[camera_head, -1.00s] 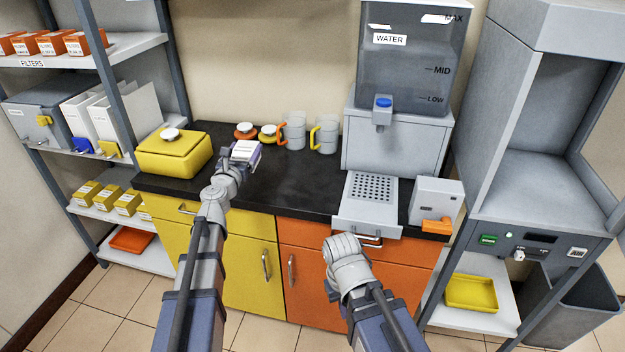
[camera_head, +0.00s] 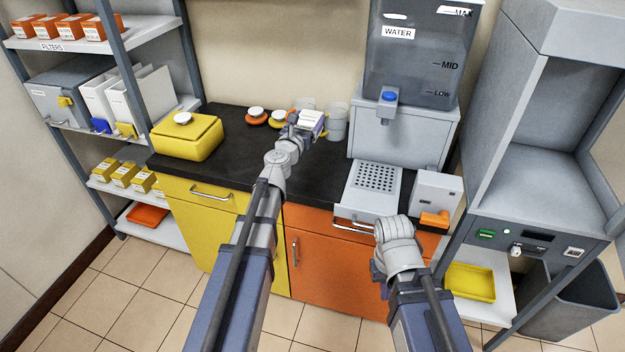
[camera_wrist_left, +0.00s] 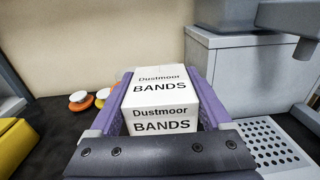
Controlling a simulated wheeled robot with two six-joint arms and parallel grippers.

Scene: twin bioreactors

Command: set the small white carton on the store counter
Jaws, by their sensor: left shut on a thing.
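The small white carton (camera_wrist_left: 160,95) shows in the left wrist view, marked "Dustmoor BANDS". My left gripper (camera_head: 308,125) is shut on it, with a purple finger on each side. In the head view the carton (camera_head: 311,118) appears over the back part of the black counter (camera_head: 235,140), in front of the clear mugs. I cannot tell whether it touches the counter. My right arm's end (camera_head: 394,240) is low in front of the orange cabinet; its fingers are hidden.
Two mugs (camera_head: 337,122) stand at the back. The water dispenser (camera_head: 400,130) with its perforated tray (camera_head: 375,178) is to the right. The counter's middle looks clear.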

